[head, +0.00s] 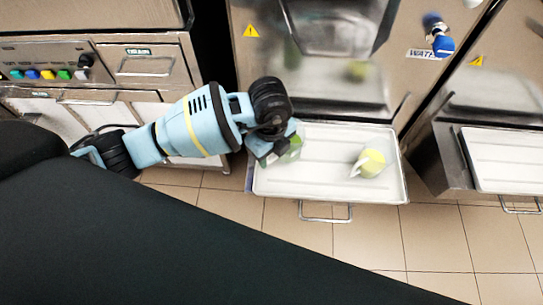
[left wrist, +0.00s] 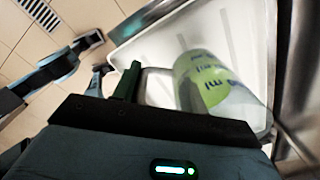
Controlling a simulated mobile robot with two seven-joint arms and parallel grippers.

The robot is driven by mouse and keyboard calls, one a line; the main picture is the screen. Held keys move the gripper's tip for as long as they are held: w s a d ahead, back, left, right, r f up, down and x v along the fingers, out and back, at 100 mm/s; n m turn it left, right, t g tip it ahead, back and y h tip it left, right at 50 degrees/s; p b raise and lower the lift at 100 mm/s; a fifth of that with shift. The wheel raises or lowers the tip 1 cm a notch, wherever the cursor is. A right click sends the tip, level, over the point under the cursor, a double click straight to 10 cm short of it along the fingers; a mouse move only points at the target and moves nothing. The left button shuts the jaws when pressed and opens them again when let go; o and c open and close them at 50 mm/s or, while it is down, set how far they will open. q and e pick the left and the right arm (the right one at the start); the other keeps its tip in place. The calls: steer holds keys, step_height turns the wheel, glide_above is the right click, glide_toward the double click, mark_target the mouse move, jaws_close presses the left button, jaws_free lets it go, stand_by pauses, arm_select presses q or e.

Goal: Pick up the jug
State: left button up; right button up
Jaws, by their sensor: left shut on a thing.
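A clear jug with green markings (left wrist: 215,85) shows in the left wrist view, just past my left gripper (left wrist: 118,82). In the head view only a greenish part of this jug (head: 292,150) shows beside my left gripper (head: 274,154), over the left end of a white tray (head: 320,185). The gripper is shut on the jug, apparently at its handle side; the exact contact is partly hidden. A second yellow-green jug with a white handle (head: 372,163) is on the right part of the tray. My right gripper is not in view.
A steel batch freezer (head: 330,95) rises behind the tray. Another freezer with its own tray (head: 505,160) stands at the right. A cabinet with coloured knobs (head: 140,65) is at the left. Tiled floor (head: 370,235) is open in front.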

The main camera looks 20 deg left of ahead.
arm_select(q)
steer(key=shift+r+p, duration=0.3)
steer(key=shift+r, duration=2.6)
stand_by(1.8)
